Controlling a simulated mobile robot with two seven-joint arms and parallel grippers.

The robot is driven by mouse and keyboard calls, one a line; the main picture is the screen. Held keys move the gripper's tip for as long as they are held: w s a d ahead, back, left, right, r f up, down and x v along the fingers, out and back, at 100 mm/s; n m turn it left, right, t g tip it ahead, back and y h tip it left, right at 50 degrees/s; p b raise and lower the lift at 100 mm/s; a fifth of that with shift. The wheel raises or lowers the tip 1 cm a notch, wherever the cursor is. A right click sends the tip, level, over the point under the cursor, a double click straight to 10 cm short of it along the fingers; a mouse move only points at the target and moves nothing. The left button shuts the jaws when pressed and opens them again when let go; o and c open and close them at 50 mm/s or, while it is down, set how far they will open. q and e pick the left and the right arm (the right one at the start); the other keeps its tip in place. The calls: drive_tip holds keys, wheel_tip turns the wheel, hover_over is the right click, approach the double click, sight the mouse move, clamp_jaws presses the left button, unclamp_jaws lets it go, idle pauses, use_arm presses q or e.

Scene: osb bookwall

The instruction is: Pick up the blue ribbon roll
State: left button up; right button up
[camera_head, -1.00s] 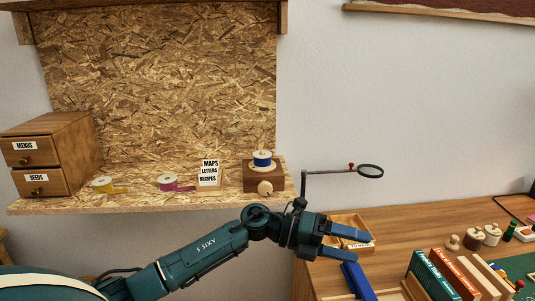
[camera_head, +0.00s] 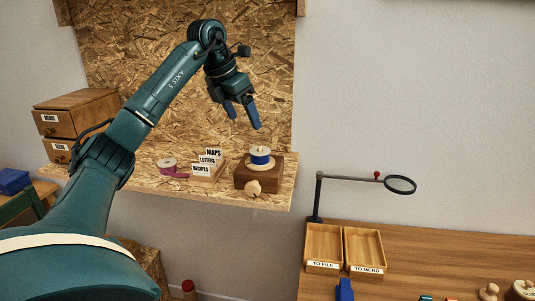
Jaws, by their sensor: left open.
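The blue ribbon roll (camera_head: 260,156) is a blue band between pale round flanges. It stands upright on a brown wooden block (camera_head: 258,174) with a round pale knob, at the right end of the chipboard shelf (camera_head: 225,196). My left gripper (camera_head: 243,127) is above the roll and slightly to its left, fingers pointing down. Its two blue fingers are apart with nothing between them. It does not touch the roll. My right gripper is not in view.
A card box (camera_head: 207,165) labelled MAPS, LETTERS, RECIPES stands left of the block, with a magenta ribbon roll (camera_head: 167,164) beyond it. Wooden drawers (camera_head: 75,123) stand at the shelf's left. A magnifier (camera_head: 400,184) on an arm and two wooden trays (camera_head: 323,245) are on the desk at right.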

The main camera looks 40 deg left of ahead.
use_arm(q)
hover_over(258, 152)
drive_tip(key=s+a, duration=0.1)
drive_tip(key=s, duration=0.2)
wheel_tip(258, 152, down, 6)
drive_tip(key=shift+w+f, duration=0.1)
drive_tip(key=shift+w, duration=0.05)
drive_tip(key=shift+w+p+x, duration=0.2)
drive_tip(key=shift+p+x, duration=0.75)
drive_tip(key=shift+x, duration=2.1)
drive_tip(key=shift+d, duration=0.1)
drive_tip(key=shift+c, duration=0.3)
drive_tip(key=shift+r, duration=0.2)
drive_tip(key=c, duration=1.1)
